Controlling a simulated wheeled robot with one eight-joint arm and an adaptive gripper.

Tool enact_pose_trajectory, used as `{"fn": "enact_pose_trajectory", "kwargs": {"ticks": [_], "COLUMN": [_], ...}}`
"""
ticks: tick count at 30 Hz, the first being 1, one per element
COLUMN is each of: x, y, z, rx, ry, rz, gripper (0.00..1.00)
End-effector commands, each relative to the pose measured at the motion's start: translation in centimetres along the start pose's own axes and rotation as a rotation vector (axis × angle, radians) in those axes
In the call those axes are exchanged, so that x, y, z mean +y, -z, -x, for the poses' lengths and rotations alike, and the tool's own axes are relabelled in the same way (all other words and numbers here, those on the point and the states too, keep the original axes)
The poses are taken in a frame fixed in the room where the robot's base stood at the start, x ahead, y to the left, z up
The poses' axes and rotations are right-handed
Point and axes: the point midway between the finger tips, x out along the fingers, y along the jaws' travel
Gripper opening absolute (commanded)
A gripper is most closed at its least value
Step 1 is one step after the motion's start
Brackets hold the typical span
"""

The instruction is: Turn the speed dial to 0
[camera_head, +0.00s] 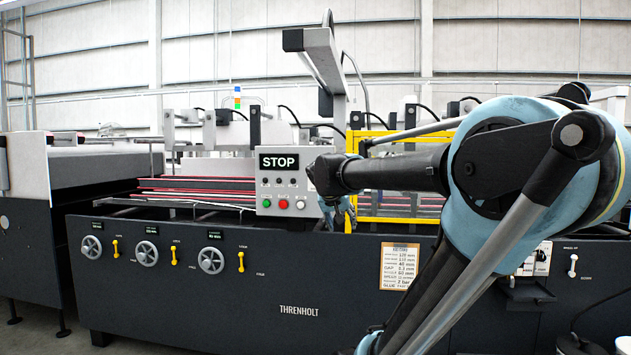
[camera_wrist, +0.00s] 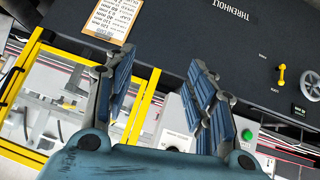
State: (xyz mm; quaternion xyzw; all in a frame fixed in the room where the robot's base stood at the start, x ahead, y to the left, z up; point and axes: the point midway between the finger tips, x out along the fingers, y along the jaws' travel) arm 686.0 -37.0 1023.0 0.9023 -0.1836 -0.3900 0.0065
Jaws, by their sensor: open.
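A light grey control panel (camera_head: 308,202) with a black STOP display (camera_head: 279,162) stands on the machine. Below the display is a row of small dark knobs (camera_head: 279,181), then green, red and white buttons. Which knob is the speed dial, and its setting, are too small to read. My gripper (camera_head: 342,214) is at the panel's right edge. In the wrist view my gripper (camera_wrist: 162,88) is open with nothing between its blue fingers. The panel (camera_wrist: 177,128) shows behind the fingers, partly hidden, with a green button (camera_wrist: 247,135) beside the right finger.
Several grey handwheels (camera_head: 147,253) and yellow levers (camera_head: 174,256) sit on the dark machine front. A yellow guard frame (camera_head: 353,141) stands right of the panel, close to my gripper. A paper settings sheet (camera_head: 400,267) hangs below. My arm covers the right side.

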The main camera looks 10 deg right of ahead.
Motion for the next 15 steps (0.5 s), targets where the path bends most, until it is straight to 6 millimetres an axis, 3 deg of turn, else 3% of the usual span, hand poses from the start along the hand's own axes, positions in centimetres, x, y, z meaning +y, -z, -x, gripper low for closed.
{"fn": "enact_pose_trajectory", "kwargs": {"ticks": [1, 6, 10, 15], "x": [-1.2, -5.1, -7.7, -9.7], "y": [3.7, 13.8, 19.0, 22.3], "z": [0.5, 2.4, 3.7, 4.6], "rx": [0.058, 0.235, 0.329, 0.388], "ry": [0.003, 0.035, 0.072, 0.102], "rz": [-0.013, -0.069, -0.096, -0.113], "gripper": [0.5, 0.5, 0.5, 0.5]}}
